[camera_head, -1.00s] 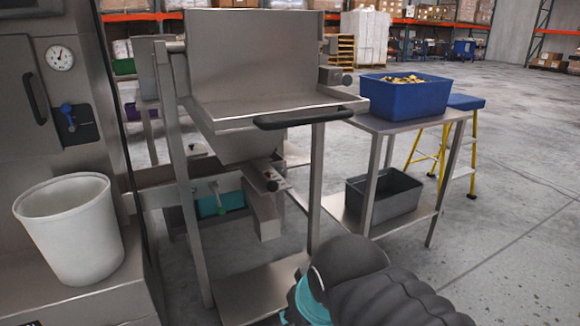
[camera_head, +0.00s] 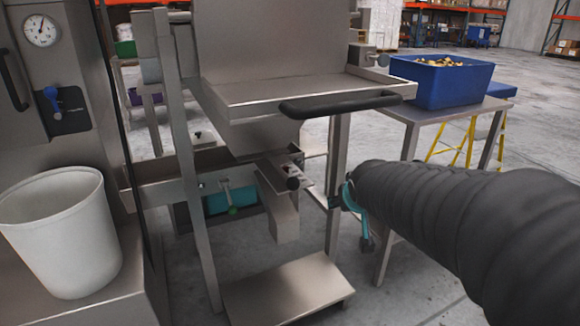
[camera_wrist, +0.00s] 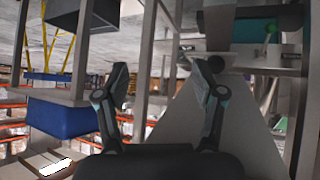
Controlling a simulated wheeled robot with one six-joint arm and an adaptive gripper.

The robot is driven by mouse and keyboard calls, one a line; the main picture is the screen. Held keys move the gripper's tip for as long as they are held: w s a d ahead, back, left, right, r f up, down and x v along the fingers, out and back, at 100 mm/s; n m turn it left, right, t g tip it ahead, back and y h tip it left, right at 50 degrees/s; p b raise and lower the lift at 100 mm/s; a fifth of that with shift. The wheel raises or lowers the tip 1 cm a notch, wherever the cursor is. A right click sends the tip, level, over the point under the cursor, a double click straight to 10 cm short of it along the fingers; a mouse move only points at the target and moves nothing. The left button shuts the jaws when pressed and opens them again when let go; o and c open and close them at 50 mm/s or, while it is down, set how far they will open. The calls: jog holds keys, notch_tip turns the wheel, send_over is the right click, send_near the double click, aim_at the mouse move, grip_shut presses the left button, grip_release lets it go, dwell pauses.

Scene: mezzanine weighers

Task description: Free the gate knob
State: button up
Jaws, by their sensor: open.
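The dark round gate knob (camera_head: 293,183) sits at the front end of a metal slide plate (camera_head: 285,168) under the weigh hopper (camera_head: 262,136). In the wrist view, which is upside down, the knob (camera_wrist: 217,62) shows just beyond the tip of the right-hand finger. My gripper (camera_head: 350,220) is to the right of the knob in the head view, apart from it. In the wrist view my gripper (camera_wrist: 165,80) is open, with nothing between its fingers. What holds the knob is too small to tell.
A black bar handle (camera_head: 340,103) runs along the hopper tray's front. A frame post (camera_head: 335,160) stands between knob and gripper. A blue tub (camera_head: 443,82) stands on the right-hand table.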

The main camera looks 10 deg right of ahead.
jog(key=w+d+f+t+b, duration=0.2)
jog(key=w+f, duration=0.3)
jog(key=w, duration=0.7)
jog(key=n+t+y+b, duration=0.3)
jog(key=n+t+y, duration=0.1)
jog(key=t+y, duration=0.25)
send_near(299, 165)
jog(key=shift+g+y, duration=0.35)
jog(key=x, duration=1)
jog(key=shift+w+d+r, duration=0.15)
jog(key=shift+r, duration=0.05)
jog(key=shift+c, duration=0.3)
jog(key=c, duration=1.1)
